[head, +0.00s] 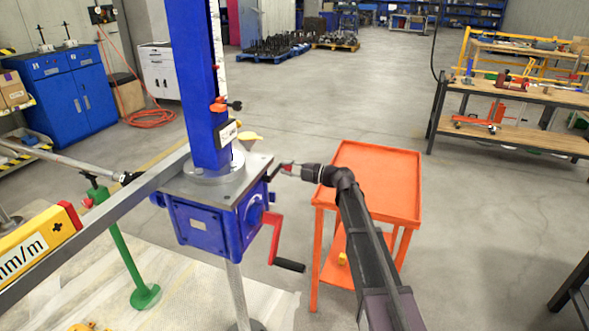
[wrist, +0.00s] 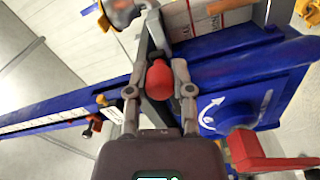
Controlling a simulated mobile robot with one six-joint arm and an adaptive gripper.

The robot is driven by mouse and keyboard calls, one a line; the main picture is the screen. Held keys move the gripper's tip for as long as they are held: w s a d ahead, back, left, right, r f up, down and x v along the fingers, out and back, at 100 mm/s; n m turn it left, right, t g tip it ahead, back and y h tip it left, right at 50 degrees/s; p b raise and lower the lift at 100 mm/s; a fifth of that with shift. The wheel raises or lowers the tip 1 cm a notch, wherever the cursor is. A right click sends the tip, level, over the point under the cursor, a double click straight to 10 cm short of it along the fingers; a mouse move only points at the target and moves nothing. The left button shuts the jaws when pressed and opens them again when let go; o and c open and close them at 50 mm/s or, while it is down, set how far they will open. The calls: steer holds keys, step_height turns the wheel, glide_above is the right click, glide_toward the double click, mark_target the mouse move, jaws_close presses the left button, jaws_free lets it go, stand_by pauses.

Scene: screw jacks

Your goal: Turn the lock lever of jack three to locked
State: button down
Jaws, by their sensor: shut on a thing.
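A blue screw jack (head: 205,225) with a tall blue column (head: 195,85) stands left of centre in the head view. No number on it is legible. My gripper (head: 284,168) is at the right edge of its grey top plate. In the wrist view my gripper (wrist: 160,90) has its two fingers closed on a red knob (wrist: 160,79), the end of the lock lever as far as I can tell. The lever's arm is mostly hidden by the fingers. The jack's blue housing (wrist: 255,80) is right of the fingers, with a white curved arrow (wrist: 211,108).
A red crank with a black grip (head: 289,265) hangs on the jack's right side, below my gripper; it also shows in the wrist view (wrist: 265,155). An orange cart (head: 375,180) stands close on the right. A grey beam (head: 100,225) meets the jack from the left.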

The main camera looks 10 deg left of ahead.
steer(key=shift+s+d, duration=0.1)
steer(key=shift+s, duration=0.05)
steer(key=c, duration=0.5)
jaws_free()
steer(key=shift+r, duration=0.1)
steer(key=v, duration=1.2)
